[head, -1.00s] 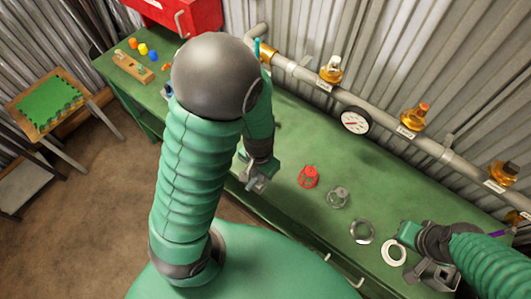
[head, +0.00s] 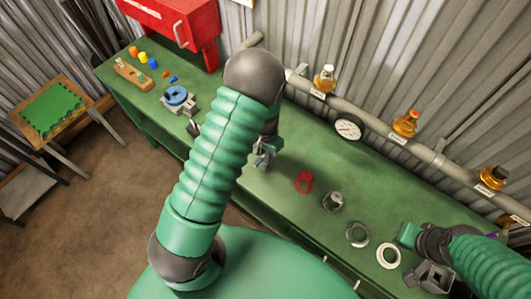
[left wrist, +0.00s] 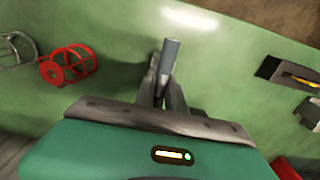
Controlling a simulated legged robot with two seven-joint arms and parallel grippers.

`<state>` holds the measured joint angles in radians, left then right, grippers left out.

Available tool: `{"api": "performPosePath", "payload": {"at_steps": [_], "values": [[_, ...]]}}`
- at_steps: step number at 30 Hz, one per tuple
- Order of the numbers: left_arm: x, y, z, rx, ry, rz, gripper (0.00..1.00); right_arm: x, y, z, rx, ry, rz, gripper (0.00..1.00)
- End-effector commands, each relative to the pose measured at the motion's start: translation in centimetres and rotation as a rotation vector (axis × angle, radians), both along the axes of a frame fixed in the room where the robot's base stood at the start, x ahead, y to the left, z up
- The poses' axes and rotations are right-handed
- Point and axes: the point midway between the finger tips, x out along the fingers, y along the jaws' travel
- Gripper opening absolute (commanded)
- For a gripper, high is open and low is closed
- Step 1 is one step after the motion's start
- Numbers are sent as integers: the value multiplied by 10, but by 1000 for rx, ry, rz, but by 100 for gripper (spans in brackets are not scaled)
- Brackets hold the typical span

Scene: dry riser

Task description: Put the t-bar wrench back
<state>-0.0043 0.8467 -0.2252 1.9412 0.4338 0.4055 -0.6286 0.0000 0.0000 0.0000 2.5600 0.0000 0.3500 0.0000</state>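A grey cylindrical bar (left wrist: 169,56) stands up between the fingers of my left gripper (left wrist: 163,95) in the left wrist view. It looks like part of the t-bar wrench; the rest of it is hidden by the gripper. In the head view my left gripper (head: 262,158) is over the front part of the green bench (head: 285,215), left of a red wire cage (head: 303,182), and partly covered by my arm. The fingers appear closed on the bar.
A grey cage (head: 332,201) and two rings, one dark (head: 357,235) and one white (head: 388,256), lie right of the red cage. A blue-topped fixture (head: 178,97) and red cabinet (head: 175,25) are left.

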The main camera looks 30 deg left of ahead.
Motion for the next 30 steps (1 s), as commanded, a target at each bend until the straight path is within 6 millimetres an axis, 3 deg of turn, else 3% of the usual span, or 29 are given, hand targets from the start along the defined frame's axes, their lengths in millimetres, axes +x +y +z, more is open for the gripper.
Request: {"api": "performPosePath", "payload": {"at_steps": [1,5,16,30], "values": [[0,1,-1,-1,0,1,20,0,0,0,0,0,0,0],[0,1,0,-1,0,1,36,0,0,0,0,0,0,0],[1,1,6,0,-2,1,36,0,0,1,0,0,0,0],[2,1,110,0,-4,-1,36,0,0,-8,0,0,0,0]]}}
